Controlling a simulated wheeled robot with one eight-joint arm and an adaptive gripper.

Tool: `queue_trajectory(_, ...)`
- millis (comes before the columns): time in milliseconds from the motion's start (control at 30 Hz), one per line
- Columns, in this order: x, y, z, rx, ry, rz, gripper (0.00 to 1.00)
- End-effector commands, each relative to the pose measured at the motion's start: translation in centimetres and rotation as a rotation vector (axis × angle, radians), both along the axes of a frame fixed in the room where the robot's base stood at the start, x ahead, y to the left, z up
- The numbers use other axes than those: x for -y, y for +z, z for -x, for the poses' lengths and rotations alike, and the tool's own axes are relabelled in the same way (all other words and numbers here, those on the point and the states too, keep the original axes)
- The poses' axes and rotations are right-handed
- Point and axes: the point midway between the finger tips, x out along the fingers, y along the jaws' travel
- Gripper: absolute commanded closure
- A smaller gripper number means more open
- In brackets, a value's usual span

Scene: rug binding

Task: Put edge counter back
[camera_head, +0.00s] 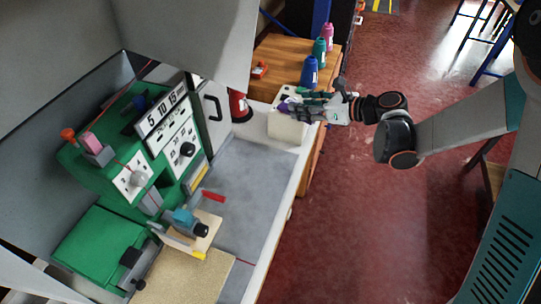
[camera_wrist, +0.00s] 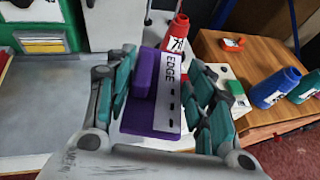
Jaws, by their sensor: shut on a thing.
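The edge counter (camera_wrist: 150,95) is a purple block with a white strip marked "EDGE" and several black dashes. My gripper (camera_wrist: 160,100) has its teal fingers on either side of the counter and is shut on it in the wrist view. In the head view my gripper (camera_head: 298,104) is over a white block (camera_head: 287,129) at the far right of the workbench, and a small purple part of the counter (camera_head: 283,106) shows at its tips. Whether the counter touches the white block cannot be told.
A red bottle (camera_head: 240,106) stands left of my gripper. A wooden table (camera_head: 280,50) behind holds blue (camera_head: 309,72), green and pink bottles and a small red item (camera_head: 260,70). A green machine (camera_head: 130,150) fills the left. The grey bench top (camera_head: 255,180) is mostly clear.

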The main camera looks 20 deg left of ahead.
Motion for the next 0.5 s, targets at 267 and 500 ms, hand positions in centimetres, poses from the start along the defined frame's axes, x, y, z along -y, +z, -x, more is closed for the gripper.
queue_trajectory(267, -7.3, -0.2, 2.6, -0.002, 0.266, 0.000, 0.80)
queue_trajectory(500, -7.8, -4.1, 2.9, -0.001, 0.287, 0.001, 0.80)
